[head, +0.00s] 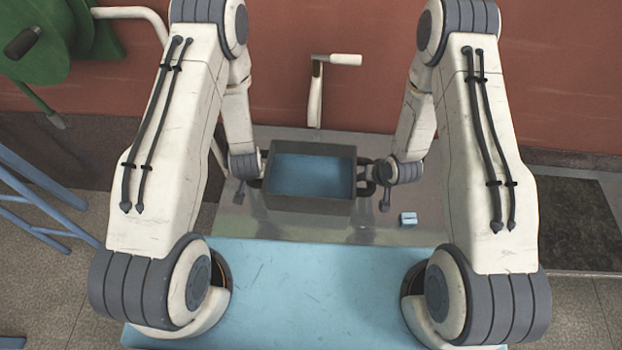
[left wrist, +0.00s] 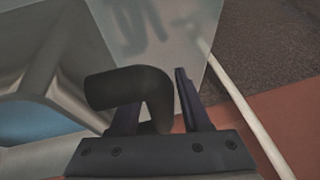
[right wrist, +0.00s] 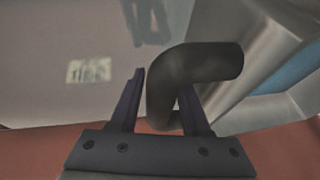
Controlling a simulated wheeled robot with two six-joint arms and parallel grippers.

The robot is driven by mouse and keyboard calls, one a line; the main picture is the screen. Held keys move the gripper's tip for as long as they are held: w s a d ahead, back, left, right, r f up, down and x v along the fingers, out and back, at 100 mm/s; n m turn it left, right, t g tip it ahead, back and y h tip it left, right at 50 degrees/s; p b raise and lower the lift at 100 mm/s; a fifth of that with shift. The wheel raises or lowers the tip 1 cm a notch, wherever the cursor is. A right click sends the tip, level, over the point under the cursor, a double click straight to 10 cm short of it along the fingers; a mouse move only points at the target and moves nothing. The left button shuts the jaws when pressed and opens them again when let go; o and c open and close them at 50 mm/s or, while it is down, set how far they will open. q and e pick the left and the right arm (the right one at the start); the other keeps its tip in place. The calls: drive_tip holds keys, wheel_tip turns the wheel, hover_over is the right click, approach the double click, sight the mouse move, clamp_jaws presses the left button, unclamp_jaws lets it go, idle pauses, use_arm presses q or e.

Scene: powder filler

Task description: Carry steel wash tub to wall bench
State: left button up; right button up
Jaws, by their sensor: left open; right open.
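The steel wash tub (head: 309,205) is a grey rectangular basin with a blue inside. It stands upright on the grey metal bench (head: 240,222) against the red wall. Its dark handles stick out at its left and right ends. My left gripper (head: 258,182) is at the left end; in the left wrist view its open jaws (left wrist: 152,88) stand either side of the dark bent handle (left wrist: 120,88). My right gripper (head: 368,178) is at the right end; in the right wrist view its open jaws (right wrist: 163,88) stand either side of the other handle (right wrist: 205,65). I cannot tell whether the fingers touch the handles.
A crank with a white grip (head: 345,60) is on the wall behind. A green machine (head: 65,85) and blue bars (head: 40,215) are at the left. A dark mat (head: 577,220) lies at the right.

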use_arm(q)
clamp_jaws()
use_arm(e)
clamp_jaws()
idle(1.0)
use_arm(q)
drive_tip(key=shift+w+r, duration=0.15)
drive_tip(key=shift+r, duration=0.1)
use_arm(e)
drive_tip(key=shift+w+r, duration=0.15)
drive_tip(key=shift+r, duration=0.15)
